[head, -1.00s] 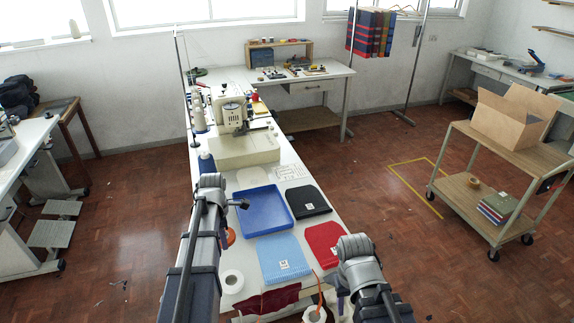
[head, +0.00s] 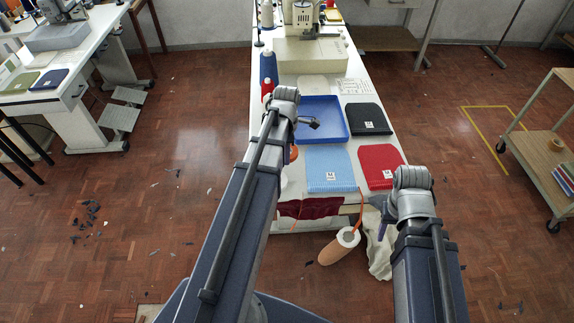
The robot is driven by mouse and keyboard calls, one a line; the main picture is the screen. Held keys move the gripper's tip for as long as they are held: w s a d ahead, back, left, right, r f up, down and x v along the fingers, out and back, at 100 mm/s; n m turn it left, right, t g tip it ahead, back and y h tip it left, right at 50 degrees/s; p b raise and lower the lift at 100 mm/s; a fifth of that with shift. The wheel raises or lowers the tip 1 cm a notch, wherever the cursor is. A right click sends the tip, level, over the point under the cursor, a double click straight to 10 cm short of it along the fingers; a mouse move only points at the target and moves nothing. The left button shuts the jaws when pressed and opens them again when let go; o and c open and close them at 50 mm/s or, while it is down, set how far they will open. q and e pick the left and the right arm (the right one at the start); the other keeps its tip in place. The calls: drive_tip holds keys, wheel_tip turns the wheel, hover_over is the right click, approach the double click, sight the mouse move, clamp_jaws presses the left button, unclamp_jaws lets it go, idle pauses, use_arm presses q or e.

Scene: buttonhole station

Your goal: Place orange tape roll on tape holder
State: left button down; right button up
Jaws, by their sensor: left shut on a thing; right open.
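The orange tape roll (head: 294,153) shows as a small orange edge beside my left forearm, at the near left corner of the blue tray. My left gripper (head: 292,141) is shut on it, though its fingers are mostly hidden behind my arm. My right gripper (head: 381,215) is open and empty near the table's near right corner; only part of it shows. I cannot pick out the tape holder; a pale object at the table's left edge is mostly covered by my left arm.
The blue tray (head: 321,120), a blue striped piece (head: 329,168), a red piece (head: 380,164) and a black piece (head: 368,118) lie on the white table. The sewing machine (head: 310,50) stands behind.

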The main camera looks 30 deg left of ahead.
use_arm(q)
drive_tip(key=shift+f+b, duration=1.8)
drive_tip(key=shift+b, duration=0.05)
drive_tip(key=shift+f, duration=0.25)
drive_tip(key=c, duration=0.7)
unclamp_jaws()
drive_tip(key=shift+r, duration=0.1)
wheel_tip(320, 180, up, 12)
drive_tip(key=p, duration=1.2)
drive_tip(key=shift+r, duration=0.2)
